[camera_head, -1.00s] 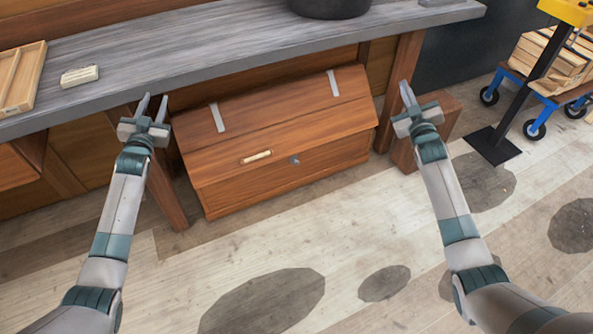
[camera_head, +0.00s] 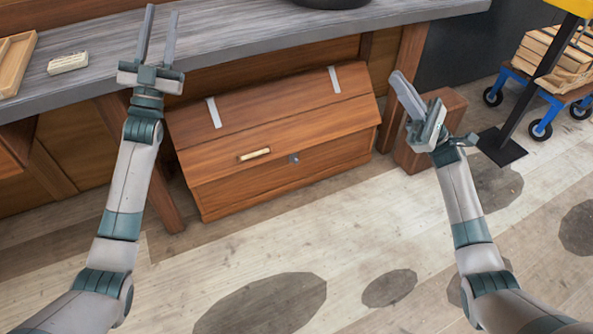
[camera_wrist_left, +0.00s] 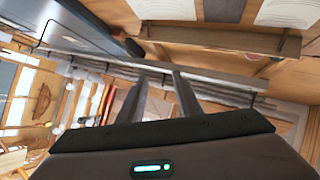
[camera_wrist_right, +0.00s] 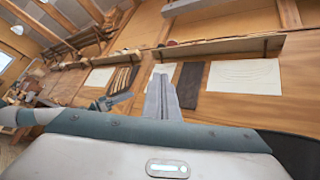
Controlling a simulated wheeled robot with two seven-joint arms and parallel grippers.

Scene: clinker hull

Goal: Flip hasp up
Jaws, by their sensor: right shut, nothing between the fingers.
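A reddish-brown wooden chest (camera_head: 330,155) with a sloping lid stands on the floor under the bench. A small grey metal fitting (camera_head: 294,158), likely the hasp, sits on its front, right of a pale bar handle (camera_head: 254,154). The fitting is too small to tell its exact position. My left gripper (camera_head: 161,22) is open and empty, raised at the bench front, left of and above the chest; its parted fingers also show in the left wrist view (camera_wrist_left: 160,85). My right gripper (camera_head: 408,95) is shut and empty, to the right of the chest, apart from it.
The grey bench top (camera_head: 220,50) overhangs the chest; its wooden legs flank it. A white block (camera_head: 68,63) and a wooden tray (camera_head: 14,65) lie on the bench. A wooden block (camera_head: 440,125) stands behind my right gripper. The floor before the chest is clear.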

